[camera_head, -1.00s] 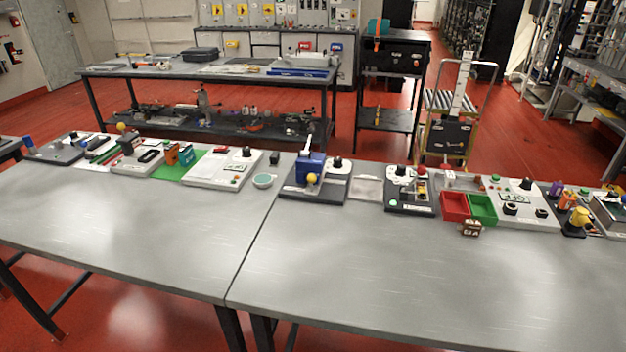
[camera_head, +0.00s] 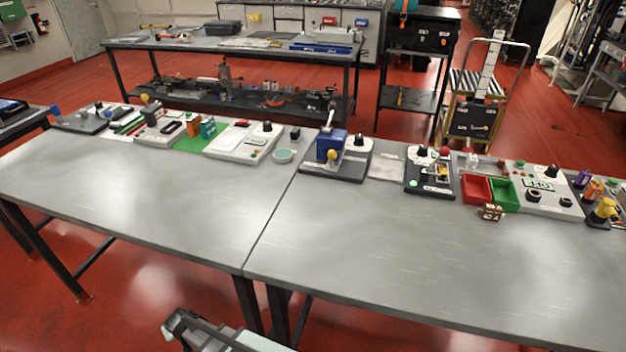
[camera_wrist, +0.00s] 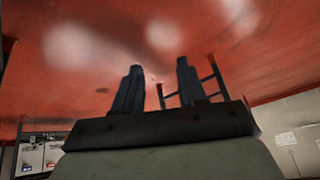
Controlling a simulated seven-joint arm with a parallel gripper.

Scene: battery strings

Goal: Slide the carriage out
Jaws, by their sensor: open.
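My gripper (camera_wrist: 158,64) shows in the wrist view with two dark fingers apart and nothing between them. In the head view a grey part of my arm shows at the bottom edge, in front of the tables and well away from the devices. No part is clearly recognisable as the carriage. One candidate is the blue block (camera_head: 330,146) with a yellow knob and an upright lever, on a dark base (camera_head: 346,177).
Two grey tables (camera_head: 200,215) meet near the middle, their front halves clear.

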